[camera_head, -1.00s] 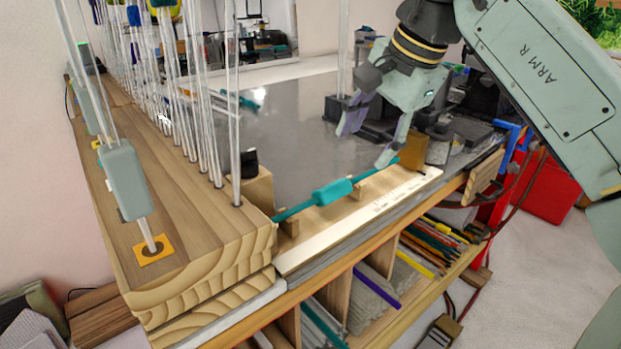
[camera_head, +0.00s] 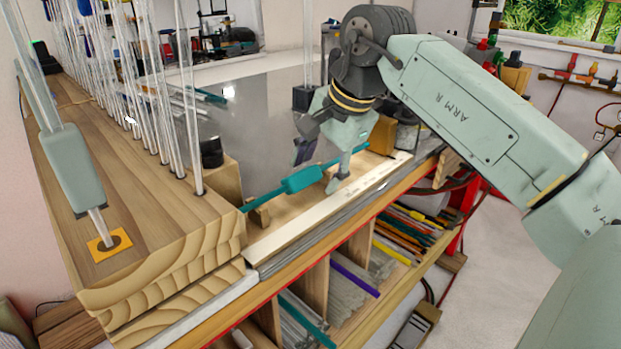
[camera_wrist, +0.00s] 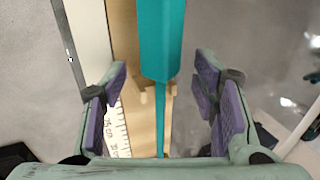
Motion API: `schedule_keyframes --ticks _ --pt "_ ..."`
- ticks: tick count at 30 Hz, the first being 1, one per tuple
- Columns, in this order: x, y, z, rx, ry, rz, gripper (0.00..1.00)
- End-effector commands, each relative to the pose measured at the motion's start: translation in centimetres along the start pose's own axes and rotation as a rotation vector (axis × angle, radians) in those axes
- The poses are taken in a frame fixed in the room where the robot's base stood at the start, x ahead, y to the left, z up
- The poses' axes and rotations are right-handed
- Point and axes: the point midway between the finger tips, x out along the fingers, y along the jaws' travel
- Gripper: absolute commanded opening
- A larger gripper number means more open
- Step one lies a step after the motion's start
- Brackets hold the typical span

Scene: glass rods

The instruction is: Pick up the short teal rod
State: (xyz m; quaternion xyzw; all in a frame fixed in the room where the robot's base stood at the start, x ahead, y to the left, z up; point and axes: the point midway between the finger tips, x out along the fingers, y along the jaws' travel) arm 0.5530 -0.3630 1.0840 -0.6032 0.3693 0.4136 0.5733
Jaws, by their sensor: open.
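The short teal rod (camera_head: 270,195) lies along the wooden rest behind the white ruler strip, with a thicker teal sleeve (camera_head: 303,180) at its middle. My gripper (camera_head: 318,166) is open and stands low over the right part of the rod, just right of the sleeve. In the wrist view, the thick teal sleeve (camera_wrist: 160,40) runs down from the top and the thin rod (camera_wrist: 162,118) continues below it. Both lie between the two purple-padded fingers of my gripper (camera_wrist: 163,100), with a gap on each side. The fingers do not touch the rod.
A thick wooden block (camera_head: 150,215) with several upright glass rods stands at left. The white ruler strip (camera_head: 315,217) runs along the bench's front edge. A wooden block (camera_head: 381,136) stands right of the gripper. Shelves below hold several coloured rods (camera_head: 420,230).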

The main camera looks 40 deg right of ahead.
Motion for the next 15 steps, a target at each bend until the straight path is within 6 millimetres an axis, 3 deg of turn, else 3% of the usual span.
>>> schedule_keyframes --ticks 2,15 --pt "-0.10 -0.03 0.00 0.000 0.000 0.000 0.53" --pt "-0.12 -0.02 0.00 0.000 0.000 0.000 0.24"
